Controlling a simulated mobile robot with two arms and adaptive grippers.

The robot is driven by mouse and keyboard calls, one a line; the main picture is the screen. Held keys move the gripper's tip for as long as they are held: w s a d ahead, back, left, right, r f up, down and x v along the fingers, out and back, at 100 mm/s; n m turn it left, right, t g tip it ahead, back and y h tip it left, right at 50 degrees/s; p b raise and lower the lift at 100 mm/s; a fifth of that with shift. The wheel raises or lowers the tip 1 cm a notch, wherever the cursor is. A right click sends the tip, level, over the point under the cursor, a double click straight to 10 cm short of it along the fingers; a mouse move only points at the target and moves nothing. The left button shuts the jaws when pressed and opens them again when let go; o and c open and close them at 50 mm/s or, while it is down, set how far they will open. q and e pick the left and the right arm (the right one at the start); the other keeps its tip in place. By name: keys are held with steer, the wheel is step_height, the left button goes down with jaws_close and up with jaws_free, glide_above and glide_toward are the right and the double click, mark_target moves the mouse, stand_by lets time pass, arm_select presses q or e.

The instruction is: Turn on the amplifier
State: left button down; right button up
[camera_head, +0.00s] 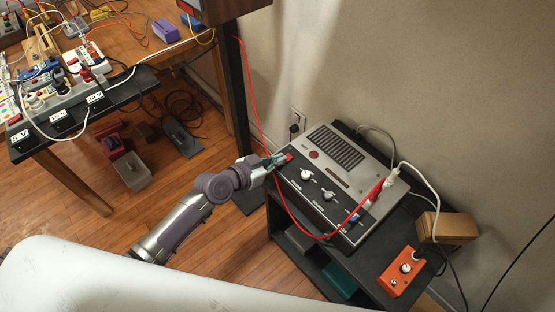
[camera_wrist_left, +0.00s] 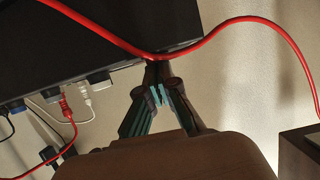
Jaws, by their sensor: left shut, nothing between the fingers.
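The amplifier (camera_head: 340,176) is a grey box with a black front strip, a dark grille and several knobs, in the middle right of the head view. A white knob (camera_head: 307,174) sits near its left end. My left gripper (camera_head: 285,160) is at the amplifier's left corner, beside a small red part (camera_head: 289,156); I cannot tell whether they touch. In the left wrist view the closed, empty fingertips (camera_wrist_left: 157,82) are close to the edge of a dark box (camera_wrist_left: 60,45). A red cable (camera_wrist_left: 170,55) crosses just above the tips. My right gripper is out of view.
The amplifier stands on a black shelf unit (camera_head: 375,260) against the wall. An orange pedal (camera_head: 401,270) and a wooden box (camera_head: 448,227) are at its right. A red cable (camera_head: 256,105) hangs past the gripper. A cluttered wooden table (camera_head: 130,35) is at upper left.

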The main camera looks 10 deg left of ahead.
arm_select(q)
steer(key=shift+f, duration=0.2)
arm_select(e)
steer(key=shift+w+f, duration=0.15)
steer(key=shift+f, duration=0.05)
arm_select(q)
steer(key=shift+r+p, duration=0.1)
steer(key=shift+p, duration=0.25)
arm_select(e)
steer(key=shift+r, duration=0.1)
arm_select(q)
steer(key=shift+r, duration=0.3)
steer(key=shift+r+p, duration=0.45)
steer(key=shift+p, duration=0.15)
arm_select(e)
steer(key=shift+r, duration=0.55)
arm_select(q)
steer(key=shift+r, duration=0.1)
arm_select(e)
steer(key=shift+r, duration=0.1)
